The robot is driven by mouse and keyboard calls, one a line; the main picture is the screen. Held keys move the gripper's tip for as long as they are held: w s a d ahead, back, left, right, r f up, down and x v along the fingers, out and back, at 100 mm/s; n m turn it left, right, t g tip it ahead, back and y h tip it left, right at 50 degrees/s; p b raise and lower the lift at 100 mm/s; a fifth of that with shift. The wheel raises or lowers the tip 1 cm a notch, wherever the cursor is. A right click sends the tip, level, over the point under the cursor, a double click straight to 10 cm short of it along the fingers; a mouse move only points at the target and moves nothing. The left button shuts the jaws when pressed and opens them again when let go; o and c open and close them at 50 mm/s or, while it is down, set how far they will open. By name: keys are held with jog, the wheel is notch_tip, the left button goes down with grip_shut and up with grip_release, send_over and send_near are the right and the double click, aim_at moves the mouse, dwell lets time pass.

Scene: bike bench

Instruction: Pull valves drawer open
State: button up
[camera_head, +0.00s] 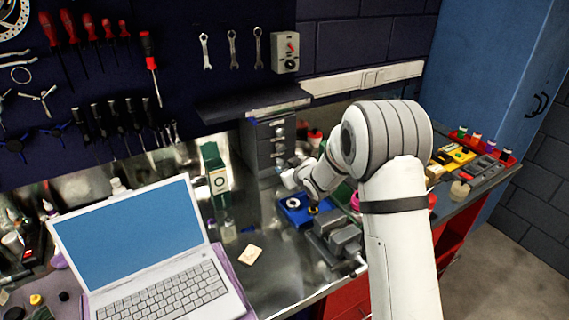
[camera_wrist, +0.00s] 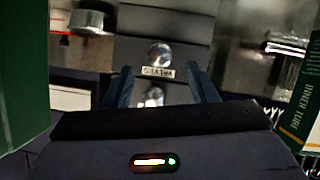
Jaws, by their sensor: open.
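The grey drawer cabinet (camera_head: 262,148) stands on the bench against the back wall, with several small knobs down its front. In the wrist view, the valves drawer (camera_wrist: 185,48) shows a round silver knob (camera_wrist: 159,54) and a label (camera_wrist: 160,72) that appears upside down. The drawer looks closed. My gripper (camera_wrist: 161,82) is open, its two fingers on either side of the label and just short of the knob, holding nothing. In the head view, my gripper (camera_head: 290,176) is at the cabinet's lower front, partly hidden by my wrist.
A green inner tube box (camera_wrist: 305,95) stands close at the right in the wrist view, and a green surface (camera_wrist: 22,75) at the left. A blue tray (camera_head: 293,211) and a grey vise (camera_head: 335,238) lie below my arm. An open laptop (camera_head: 140,240) is at left.

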aim_at(282, 164)
jog(key=shift+p+x, duration=0.55)
jog(key=shift+x, duration=2)
grip_shut()
